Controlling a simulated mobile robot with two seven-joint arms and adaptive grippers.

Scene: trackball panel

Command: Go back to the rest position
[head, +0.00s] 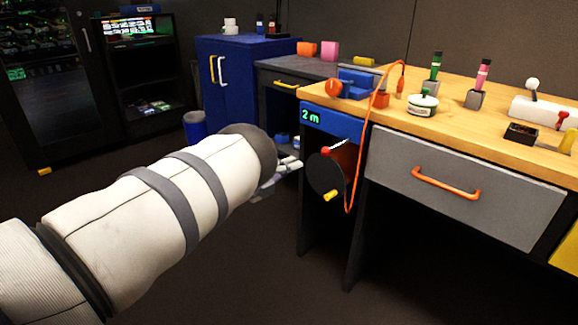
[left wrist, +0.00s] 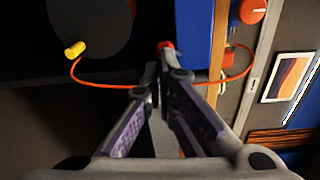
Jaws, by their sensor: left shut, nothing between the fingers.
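My left arm reaches in from the left in the head view. Its gripper (head: 287,168) is partly hidden behind the wrist and sits in front of the desk's left end, left of a dark disc (head: 325,176) with a red knob and a yellow handle (head: 331,196). In the left wrist view the left gripper (left wrist: 164,76) is shut and empty, with its fingertips together. The dark disc (left wrist: 88,22), its yellow handle (left wrist: 75,49) and a red tip (left wrist: 166,45) show beyond the fingers. My right gripper is in neither view.
The wooden desk (head: 400,118) carries several small items. A blue panel (head: 340,124) reads "2 m". An orange cable (head: 362,150) hangs down the desk front. A grey drawer (head: 470,190) has an orange handle. A blue cabinet (head: 240,75) stands behind. Dark floor lies open in front.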

